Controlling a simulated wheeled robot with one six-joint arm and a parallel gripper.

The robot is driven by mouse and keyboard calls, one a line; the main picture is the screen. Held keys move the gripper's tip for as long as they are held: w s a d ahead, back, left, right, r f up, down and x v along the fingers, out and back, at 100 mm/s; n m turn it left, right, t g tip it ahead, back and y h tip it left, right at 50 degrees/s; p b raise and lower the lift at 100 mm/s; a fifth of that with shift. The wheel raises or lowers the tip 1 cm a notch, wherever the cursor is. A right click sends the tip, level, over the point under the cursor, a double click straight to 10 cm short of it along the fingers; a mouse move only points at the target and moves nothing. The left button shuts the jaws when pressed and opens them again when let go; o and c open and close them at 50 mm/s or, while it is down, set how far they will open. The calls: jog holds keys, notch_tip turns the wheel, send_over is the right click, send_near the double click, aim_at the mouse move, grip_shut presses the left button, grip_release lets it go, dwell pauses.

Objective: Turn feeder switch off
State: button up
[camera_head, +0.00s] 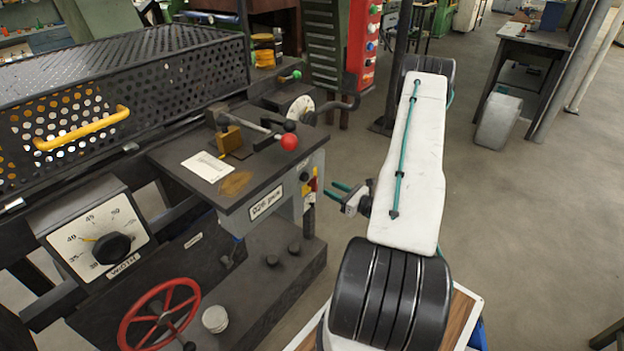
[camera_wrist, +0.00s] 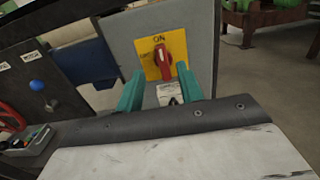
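The feeder switch is a red rotary knob (camera_wrist: 163,61) on a yellow plate (camera_wrist: 178,45), fixed to a grey box face. Its handle stands about upright, below the letters "ON". In the head view, the switch (camera_head: 309,188) shows edge-on, on the right side of the grey box under the dark table. My gripper (camera_wrist: 160,88) has teal fingers spread apart, one on each side below the knob, with nothing between them. In the head view, my gripper (camera_head: 338,187) points left at the switch, seemingly a short gap away. A small white label (camera_wrist: 169,95) under the plate is partly hidden.
The dark machine table (camera_head: 225,175) with a red-ball lever (camera_head: 289,142) lies left of my arm. A red handwheel (camera_head: 158,315) and a width dial (camera_head: 95,240) are at lower left. A blue button (camera_wrist: 37,84) is on a dark panel. Open floor lies right.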

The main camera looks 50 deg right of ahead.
aim_at(317, 181)
jog(key=w, duration=0.7)
jog(key=shift+a, duration=0.1)
grip_shut()
